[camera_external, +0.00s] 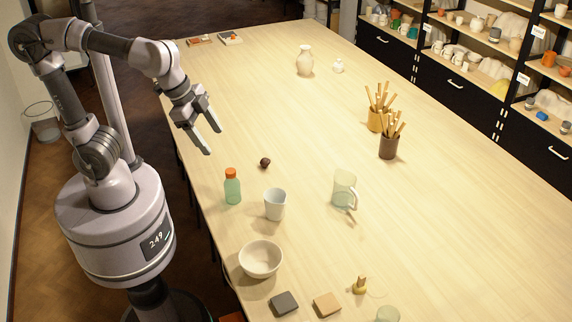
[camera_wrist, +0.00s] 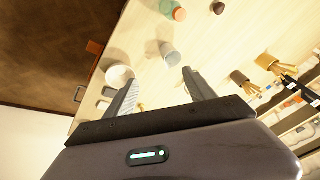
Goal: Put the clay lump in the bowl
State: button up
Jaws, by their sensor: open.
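The clay lump (camera_external: 265,162) is small, dark brown and roundish. It lies on the table behind the green bottle, and it shows at the top edge of the wrist view (camera_wrist: 217,8). The bowl (camera_external: 260,258) is off-white, round and looks empty, at the table's near left edge; in the wrist view it is left of the fingers (camera_wrist: 118,75). My gripper (camera_external: 214,142) is open and empty, above the table's left edge, up and left of the lump and apart from it. Its two fingers spread in the wrist view (camera_wrist: 161,76).
A green bottle with an orange cap (camera_external: 232,188) and a pale cup (camera_external: 275,205) stand between lump and bowl. A glass mug (camera_external: 344,189) is to the right. The table's middle is clear.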

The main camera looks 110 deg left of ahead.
jog(key=w+a+f+n+g, duration=0.2)
jog(key=w+a+n, duration=0.2)
jog(key=a, duration=0.5)
jog(key=n+g+h+p, duration=0.1)
jog(key=n+g+h, duration=0.15)
jog(key=n, duration=0.55)
send_over(266, 159)
jog(key=d, duration=0.1)
notch_tip(266, 159, down, 12)
jog(key=shift+t, duration=0.45)
jog(key=f+b, duration=0.1)
jog(key=f, duration=0.4)
jog(key=f+b, duration=0.2)
jog(key=f, duration=0.4)
jog(key=shift+s+d, duration=0.1)
jog(key=shift+s, duration=0.1)
jog(key=f+b, duration=0.1)
jog(key=f, duration=0.2)
jog(key=a+f, duration=0.1)
jog(key=f, duration=0.2)
jog(key=shift+w+a+b, duration=0.1)
jog(key=shift+b, duration=0.25)
jog(key=shift+r, duration=0.1)
jog(key=shift+c, duration=1.3)
grip_shut()
